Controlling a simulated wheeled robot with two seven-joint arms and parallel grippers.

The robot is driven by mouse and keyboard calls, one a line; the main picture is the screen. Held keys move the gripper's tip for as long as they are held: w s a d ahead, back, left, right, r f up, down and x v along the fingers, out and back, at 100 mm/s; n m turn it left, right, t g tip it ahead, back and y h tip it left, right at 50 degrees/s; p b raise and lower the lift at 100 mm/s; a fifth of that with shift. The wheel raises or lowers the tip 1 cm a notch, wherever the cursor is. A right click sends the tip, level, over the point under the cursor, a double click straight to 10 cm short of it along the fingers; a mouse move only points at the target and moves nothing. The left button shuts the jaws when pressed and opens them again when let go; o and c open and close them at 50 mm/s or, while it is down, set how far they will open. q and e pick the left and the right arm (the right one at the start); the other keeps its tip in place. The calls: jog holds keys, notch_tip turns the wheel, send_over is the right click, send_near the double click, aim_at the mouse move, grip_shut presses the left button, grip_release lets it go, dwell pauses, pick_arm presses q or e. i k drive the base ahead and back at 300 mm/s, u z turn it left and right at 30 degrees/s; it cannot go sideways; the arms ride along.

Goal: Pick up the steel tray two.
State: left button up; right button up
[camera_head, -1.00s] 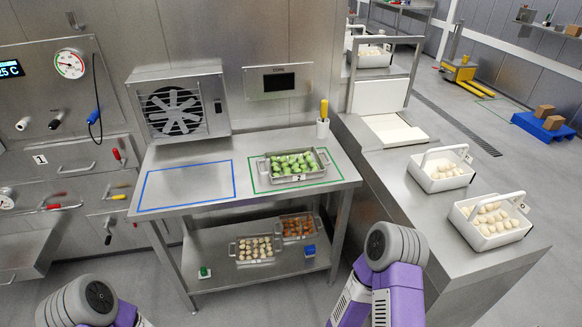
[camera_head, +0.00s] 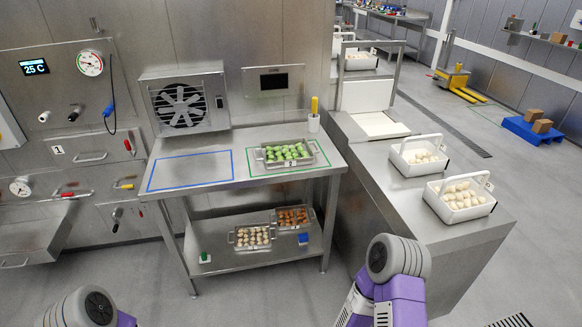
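A steel tray (camera_head: 262,160) filled with green pasta (camera_head: 287,152) sits inside the green outlined area on the steel table. A label on its front edge appears to read 2. It has a handle at each end. My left arm shows at the bottom left and my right arm at the bottom centre-right, both well short of the table. Neither gripper's fingers are in view. Nothing touches the tray.
A blue outlined area (camera_head: 190,171) on the table is empty. Two smaller trays, one with pale pieces (camera_head: 252,237) and one with orange pieces (camera_head: 292,217), sit on the lower shelf. White baskets (camera_head: 459,199) stand on the right counter.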

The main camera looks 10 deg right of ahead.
aim_at(281, 154)
jog(key=z, duration=0.4)
jog(key=i, duration=1.15)
jog(key=u, duration=0.7)
